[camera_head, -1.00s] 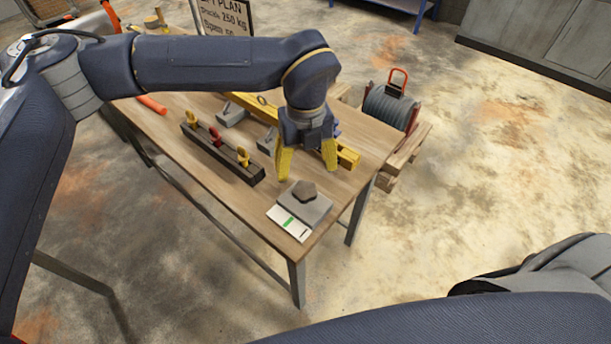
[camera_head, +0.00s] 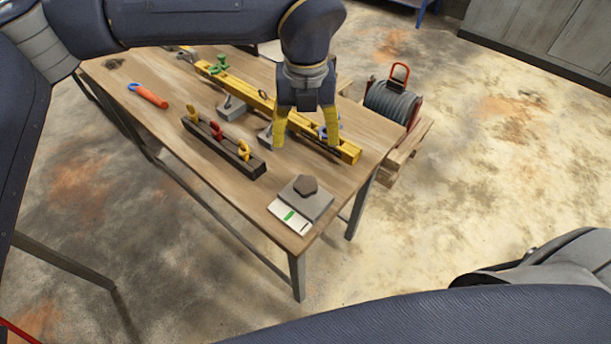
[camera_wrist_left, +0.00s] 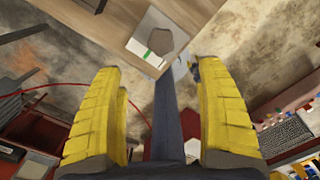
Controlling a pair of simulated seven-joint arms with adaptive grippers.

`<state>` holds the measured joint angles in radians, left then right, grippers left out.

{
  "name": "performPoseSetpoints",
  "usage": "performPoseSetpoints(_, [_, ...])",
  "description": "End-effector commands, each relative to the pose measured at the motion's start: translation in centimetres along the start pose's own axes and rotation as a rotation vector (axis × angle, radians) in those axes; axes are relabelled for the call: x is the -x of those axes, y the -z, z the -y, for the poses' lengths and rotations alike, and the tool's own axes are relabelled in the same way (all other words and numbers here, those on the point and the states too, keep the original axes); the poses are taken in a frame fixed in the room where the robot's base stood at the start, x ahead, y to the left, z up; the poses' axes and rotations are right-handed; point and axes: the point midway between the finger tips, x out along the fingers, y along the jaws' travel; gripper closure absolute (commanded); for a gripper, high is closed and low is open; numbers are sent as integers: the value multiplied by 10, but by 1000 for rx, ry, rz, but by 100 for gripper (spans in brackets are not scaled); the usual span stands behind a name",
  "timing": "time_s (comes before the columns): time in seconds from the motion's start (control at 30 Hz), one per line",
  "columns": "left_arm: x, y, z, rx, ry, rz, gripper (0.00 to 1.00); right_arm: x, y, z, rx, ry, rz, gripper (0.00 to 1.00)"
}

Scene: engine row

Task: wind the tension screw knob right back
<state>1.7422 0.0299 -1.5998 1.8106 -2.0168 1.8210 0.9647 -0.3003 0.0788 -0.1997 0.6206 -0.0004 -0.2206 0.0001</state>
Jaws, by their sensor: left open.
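A yellow beam (camera_head: 240,86) lies across the workbench on grey supports. A green fitting (camera_head: 218,64) sits near its far left end. A small blue piece (camera_head: 322,132) shows at its near right end, partly hidden by a finger of my left gripper. I cannot tell for sure which of these is the tension screw knob. My left gripper (camera_head: 306,143) is open, pointing down over the right part of the beam, with nothing seen between its yellow fingers. In the left wrist view the open fingers (camera_wrist_left: 158,70) also show empty. My right gripper is out of view.
A dark rack (camera_head: 222,150) with yellow and red shackles stands in front of the beam. An orange-handled tool (camera_head: 150,96) lies at left. A cable reel (camera_head: 391,103) stands beyond the bench.

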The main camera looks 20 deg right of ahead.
Motion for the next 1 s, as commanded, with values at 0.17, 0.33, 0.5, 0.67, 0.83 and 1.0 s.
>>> performPoseSetpoints(0.17, [12, 2, -1, -250, 2, -13, 26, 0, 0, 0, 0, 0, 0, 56])
performPoseSetpoints(0.33, [14, 6, -1, -434, 7, -30, 26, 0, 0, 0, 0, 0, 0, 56])
performPoseSetpoints(0.5, [12, 7, -1, -520, 9, -35, 26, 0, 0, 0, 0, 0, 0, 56])
performPoseSetpoints(0.67, [0, 8, -1, -535, 10, -37, 26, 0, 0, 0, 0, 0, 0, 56])
performPoseSetpoints(0.83, [-27, 9, -1, -534, 11, -38, 26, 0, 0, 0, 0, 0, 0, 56])
performPoseSetpoints(1.0, [-58, 10, -1, -532, 11, -37, 26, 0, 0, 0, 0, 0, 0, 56])
